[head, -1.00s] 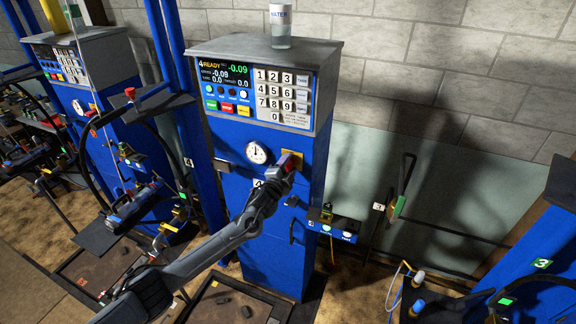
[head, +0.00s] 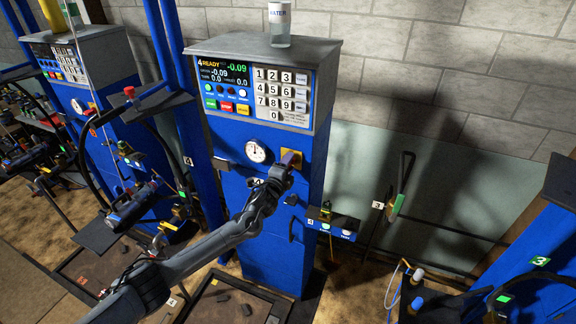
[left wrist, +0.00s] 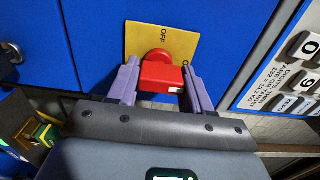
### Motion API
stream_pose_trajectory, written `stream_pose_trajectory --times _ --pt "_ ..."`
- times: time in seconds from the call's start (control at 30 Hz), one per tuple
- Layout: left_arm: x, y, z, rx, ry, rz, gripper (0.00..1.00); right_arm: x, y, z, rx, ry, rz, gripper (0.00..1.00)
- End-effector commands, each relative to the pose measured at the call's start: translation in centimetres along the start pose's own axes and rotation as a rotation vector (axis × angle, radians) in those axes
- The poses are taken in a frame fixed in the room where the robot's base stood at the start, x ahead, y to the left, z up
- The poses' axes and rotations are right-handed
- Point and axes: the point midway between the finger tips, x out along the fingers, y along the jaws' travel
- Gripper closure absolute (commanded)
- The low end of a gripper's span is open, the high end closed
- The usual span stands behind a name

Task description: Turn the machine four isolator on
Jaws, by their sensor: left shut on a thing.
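Machine four (head: 265,262) is the blue cabinet in the middle of the head view, with 4 READY on its display. Its isolator is a red handle (left wrist: 160,73) on a yellow plate (left wrist: 183,42) with OFF lettering. The plate also shows in the head view (head: 296,157). My left gripper (head: 290,160) is at the plate. In the left wrist view its two purple fingers (left wrist: 158,85) are on either side of the red handle, shut on it. In the head view the gripper hides the handle. My right gripper is not in view.
A round gauge (head: 256,151) sits left of the plate, and a keypad (head: 281,93) above it. A water container (head: 280,26) stands on the cabinet top. A small panel with buttons (head: 333,224) juts out at the lower right. Another blue machine (head: 82,58) stands at the left.

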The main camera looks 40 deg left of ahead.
Motion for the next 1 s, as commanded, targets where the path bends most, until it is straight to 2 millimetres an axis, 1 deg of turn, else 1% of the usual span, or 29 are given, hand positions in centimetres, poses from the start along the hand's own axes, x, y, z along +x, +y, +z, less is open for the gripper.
stream_pose_trajectory --times 0.17,0.2,0.3,0.57,0.73,0.87,1.0 --pt "0.0 0.0 0.0 0.001 0.0 0.0 0.81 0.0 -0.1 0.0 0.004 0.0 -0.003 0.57" --pt "0.0 0.0 0.0 0.001 0.0 0.0 0.46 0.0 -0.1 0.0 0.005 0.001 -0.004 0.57" --pt "0.0 0.0 0.0 0.0 0.0 0.0 0.31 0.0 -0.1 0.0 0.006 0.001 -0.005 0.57" --pt "0.0 0.0 0.0 -0.001 0.0 0.0 0.3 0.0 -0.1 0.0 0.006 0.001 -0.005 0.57" --pt "-0.5 0.1 0.0 0.0 0.0 0.001 0.3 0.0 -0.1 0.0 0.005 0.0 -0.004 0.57" --pt "-1.7 0.1 0.0 0.0 0.002 0.001 0.3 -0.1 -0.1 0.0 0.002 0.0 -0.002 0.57" --pt "-3.7 0.2 0.0 0.0 0.003 0.002 0.3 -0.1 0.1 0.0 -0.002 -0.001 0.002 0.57"
